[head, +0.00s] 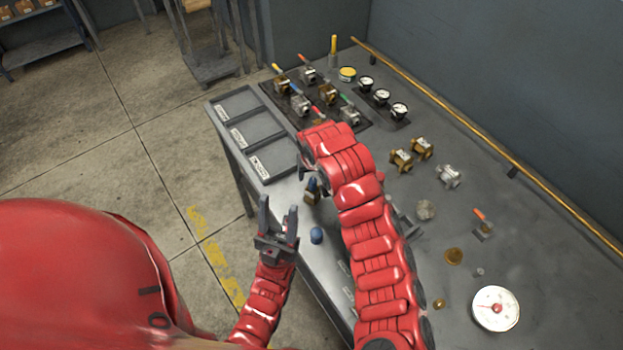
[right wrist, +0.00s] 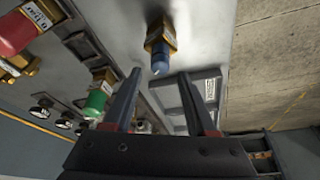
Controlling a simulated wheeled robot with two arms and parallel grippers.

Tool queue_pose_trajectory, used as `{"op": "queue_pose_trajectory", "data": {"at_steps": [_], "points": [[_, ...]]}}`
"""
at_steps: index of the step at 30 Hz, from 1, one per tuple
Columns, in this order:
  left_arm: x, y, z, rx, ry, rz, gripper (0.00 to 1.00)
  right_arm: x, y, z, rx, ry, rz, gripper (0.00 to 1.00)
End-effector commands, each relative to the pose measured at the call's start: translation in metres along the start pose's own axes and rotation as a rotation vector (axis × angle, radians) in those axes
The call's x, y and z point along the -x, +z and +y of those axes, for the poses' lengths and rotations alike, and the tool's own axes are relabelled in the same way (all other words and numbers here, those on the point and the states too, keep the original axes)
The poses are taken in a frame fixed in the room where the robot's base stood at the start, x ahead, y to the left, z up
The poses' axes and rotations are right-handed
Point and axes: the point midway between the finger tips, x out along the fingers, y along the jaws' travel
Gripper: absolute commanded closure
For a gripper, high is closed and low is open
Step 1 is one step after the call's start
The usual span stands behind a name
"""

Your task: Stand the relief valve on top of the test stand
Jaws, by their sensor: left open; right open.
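A brass valve with a blue cap (right wrist: 160,45) is on the bench in the right wrist view; I take it to be the relief valve. In the head view my right arm hides most of that gripper. My left gripper (head: 278,206) is open and empty at the bench's near edge, close to a small blue object (head: 316,235). I cannot make out which thing is the test stand.
Labelled grey trays (head: 250,130) lie at the bench's left edge. Several handled valves fill a dark tray (head: 365,124) behind my right arm. Small gauges (head: 382,97), brass fittings (head: 401,160) and a large white gauge (head: 495,309) stand right. A yellow pipe (head: 480,135) runs along the wall.

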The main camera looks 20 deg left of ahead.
Motion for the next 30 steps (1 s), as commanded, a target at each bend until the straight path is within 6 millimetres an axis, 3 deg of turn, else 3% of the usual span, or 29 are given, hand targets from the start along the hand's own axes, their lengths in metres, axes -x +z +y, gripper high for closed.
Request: {"op": "queue_pose_trajectory", "data": {"at_steps": [7, 12, 30], "points": [[0.017, 0.003, 0.001, 0.000, 0.000, 0.000, 0.50, 0.041, 0.001, 0.002, 0.000, 0.005, 0.004, 0.43], [0.007, 0.001, 0.000, 0.000, 0.000, 0.000, 0.50, 0.067, 0.000, 0.001, -0.001, 0.005, -0.001, 0.43], [0.007, 0.001, 0.000, 0.000, 0.000, 0.000, 0.50, 0.073, 0.001, 0.001, 0.000, 0.004, -0.003, 0.43]]}}
